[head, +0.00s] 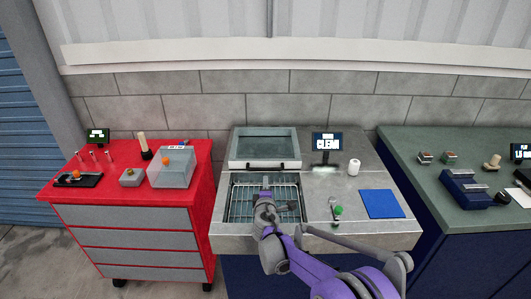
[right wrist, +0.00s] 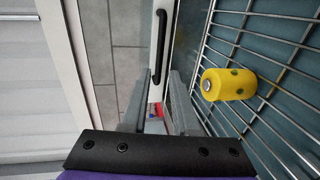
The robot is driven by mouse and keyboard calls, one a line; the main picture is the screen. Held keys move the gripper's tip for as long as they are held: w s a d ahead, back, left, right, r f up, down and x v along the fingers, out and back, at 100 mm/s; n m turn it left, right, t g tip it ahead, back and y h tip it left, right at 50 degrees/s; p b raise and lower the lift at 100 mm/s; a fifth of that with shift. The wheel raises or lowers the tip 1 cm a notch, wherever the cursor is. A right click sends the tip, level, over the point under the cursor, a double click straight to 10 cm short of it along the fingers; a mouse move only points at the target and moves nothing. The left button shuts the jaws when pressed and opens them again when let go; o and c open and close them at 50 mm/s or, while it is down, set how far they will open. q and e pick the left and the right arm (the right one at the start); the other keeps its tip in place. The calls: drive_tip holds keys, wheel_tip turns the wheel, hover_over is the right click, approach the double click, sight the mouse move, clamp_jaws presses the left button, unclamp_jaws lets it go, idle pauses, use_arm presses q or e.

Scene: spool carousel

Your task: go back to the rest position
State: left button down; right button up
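My right gripper (head: 266,192) is over the open basin of the steel washing station (head: 230,236), with its purple arm reaching in from the lower right. In the right wrist view its two grey fingers (right wrist: 157,100) stand apart with nothing between them. A yellow cylinder with dark spots (right wrist: 228,84) lies on the wire rack (right wrist: 255,40), to the right of the fingers and apart from them. In the head view my gripper and arm hide part of the rack, and I cannot make out the cylinder. My left gripper is not in view.
The station's glazed lid (head: 264,146) is raised behind the basin. A small screen (head: 327,141), a white roll (head: 354,167), a green-topped item (head: 337,211) and a blue mat (head: 382,204) are to its right. A red cabinet (head: 200,190) stands left, a green-topped bench (head: 400,143) right.

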drive_tip(key=s+d+r+m+g+h, duration=0.25)
drive_tip(key=s+d+m, duration=0.35)
drive_tip(key=s+d, duration=0.35)
drive_tip(key=s+d+r+m+g+h, duration=0.1)
drive_tip(key=s+d+r+m+g, duration=0.3)
drive_tip(key=s+d, duration=0.55)
drive_tip(key=s+f+m+g+y, duration=0.1)
drive_tip(key=s+f+m, duration=0.1)
drive_tip(key=s, duration=0.7)
drive_tip(key=s+a+f+m+g+y, duration=0.1)
drive_tip(key=s+f+m, duration=0.2)
drive_tip(key=s, duration=0.6)
drive_tip(key=s+f+m+g+y, duration=0.1)
drive_tip(key=s+f+m, duration=0.2)
drive_tip(key=s, duration=0.6)
drive_tip(key=shift+s+a+f+g, duration=0.25)
drive_tip(key=shift+f+g, duration=0.1)
drive_tip(key=shift+f, duration=0.25)
